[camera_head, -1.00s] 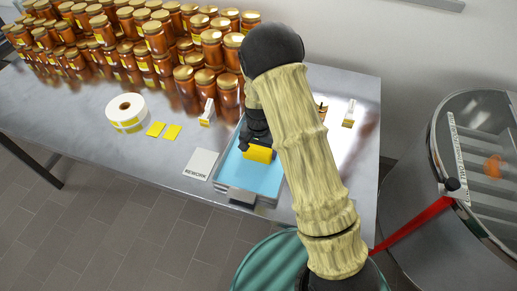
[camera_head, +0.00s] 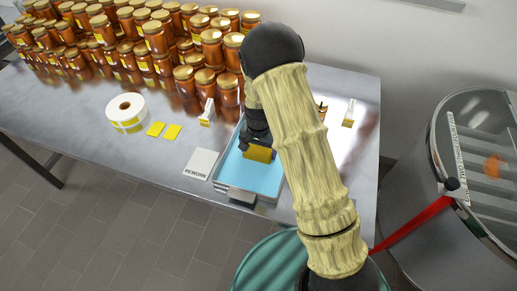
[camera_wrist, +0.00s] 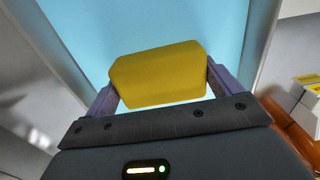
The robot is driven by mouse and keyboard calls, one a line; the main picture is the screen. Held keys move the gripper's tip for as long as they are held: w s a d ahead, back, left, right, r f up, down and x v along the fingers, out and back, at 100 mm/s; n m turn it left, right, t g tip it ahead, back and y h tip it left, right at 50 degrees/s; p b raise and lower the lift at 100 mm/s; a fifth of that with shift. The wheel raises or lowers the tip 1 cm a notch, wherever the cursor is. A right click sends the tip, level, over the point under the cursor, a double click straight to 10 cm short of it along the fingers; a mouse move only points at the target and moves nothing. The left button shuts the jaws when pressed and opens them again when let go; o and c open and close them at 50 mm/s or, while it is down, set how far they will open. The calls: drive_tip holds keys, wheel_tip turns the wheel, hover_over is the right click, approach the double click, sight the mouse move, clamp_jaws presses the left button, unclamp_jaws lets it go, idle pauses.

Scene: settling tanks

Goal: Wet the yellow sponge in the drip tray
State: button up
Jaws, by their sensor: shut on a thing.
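The yellow sponge (camera_head: 258,154) is between the fingers of my gripper (camera_head: 248,150), which is shut on it. In the wrist view the sponge (camera_wrist: 158,74) fills the gap between the two fingertips (camera_wrist: 160,88). It is over the light-blue inside of the drip tray (camera_head: 262,187), which has metal walls and stands near the table's front edge. The tray floor (camera_wrist: 205,22) also shows behind the sponge in the wrist view. I cannot tell whether the sponge touches the tray's floor. My arm hides the tray's right part.
Many honey jars (camera_head: 165,50) stand in stacks at the back left. A label roll (camera_head: 126,112), two yellow labels (camera_head: 164,131) and a REWORK card (camera_head: 201,164) lie left of the tray. A steel drum (camera_head: 430,170) stands right of the table.

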sight(259, 148)
drive_tip(key=shift+s, duration=0.1)
drive_tip(key=shift+r+p, duration=2.8)
drive_tip(key=shift+r, duration=0.75)
drive_tip(key=shift+f, duration=0.1)
